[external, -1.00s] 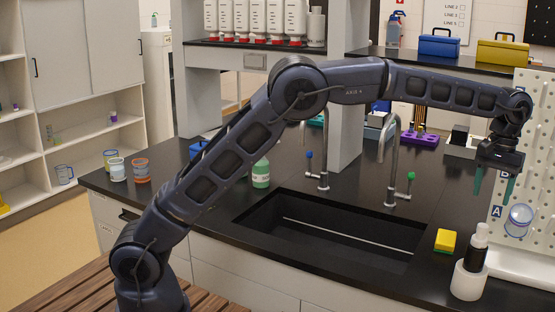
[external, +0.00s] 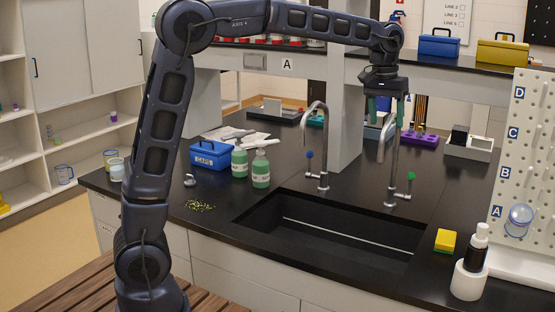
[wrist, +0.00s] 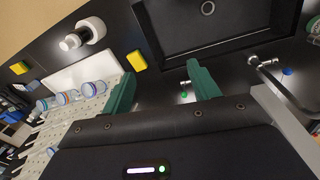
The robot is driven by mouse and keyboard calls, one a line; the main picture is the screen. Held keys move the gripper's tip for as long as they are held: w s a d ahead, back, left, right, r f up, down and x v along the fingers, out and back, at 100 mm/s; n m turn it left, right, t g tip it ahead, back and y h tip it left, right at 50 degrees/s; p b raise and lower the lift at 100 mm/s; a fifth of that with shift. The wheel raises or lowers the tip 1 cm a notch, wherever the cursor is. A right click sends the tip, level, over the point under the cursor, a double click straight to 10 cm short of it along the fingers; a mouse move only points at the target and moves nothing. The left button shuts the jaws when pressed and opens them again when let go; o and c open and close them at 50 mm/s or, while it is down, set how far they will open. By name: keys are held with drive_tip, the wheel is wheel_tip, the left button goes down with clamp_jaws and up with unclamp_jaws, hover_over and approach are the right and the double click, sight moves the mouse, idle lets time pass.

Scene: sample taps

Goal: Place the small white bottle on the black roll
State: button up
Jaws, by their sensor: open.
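The small white bottle (external: 480,236) stands upright on top of the black roll (external: 472,258) at the front right of the counter. The black roll rests on or in a wider white cylinder (external: 468,283); I cannot tell which. In the wrist view the white bottle (wrist: 69,42) shows at the upper left, beside the white cylinder (wrist: 95,27). My gripper (external: 386,110) is open and empty, its green fingers pointing down near the taps, well behind and left of the bottle. Its fingers also show in the wrist view (wrist: 163,80).
The sink (external: 335,235) lies in front of two tall taps (external: 396,170). A yellow sponge (external: 446,240) sits left of the bottle, and a white pegboard (external: 522,150) stands behind it. Green bottles (external: 261,170) and a blue box (external: 212,155) stand left of the sink.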

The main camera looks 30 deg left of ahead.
drive_tip(key=s+a+t, duration=0.1)
drive_tip(key=s+a, duration=0.5)
drive_tip(key=a, duration=0.8)
drive_tip(key=s+a+t, duration=0.1)
drive_tip(key=s+a, duration=0.4)
drive_tip(key=a, duration=0.8)
drive_tip(key=s+a+f+t, duration=0.1)
drive_tip(key=s+a+f, duration=0.4)
drive_tip(key=s+a, duration=0.2)
drive_tip(key=s+a+f+n+t+y, duration=0.1)
drive_tip(key=s+a+f, duration=0.4)
drive_tip(key=s, duration=0.5)
drive_tip(key=shift+s+a+n, duration=0.2)
drive_tip(key=shift+a+n, duration=0.1)
drive_tip(key=shift+a, duration=0.6)
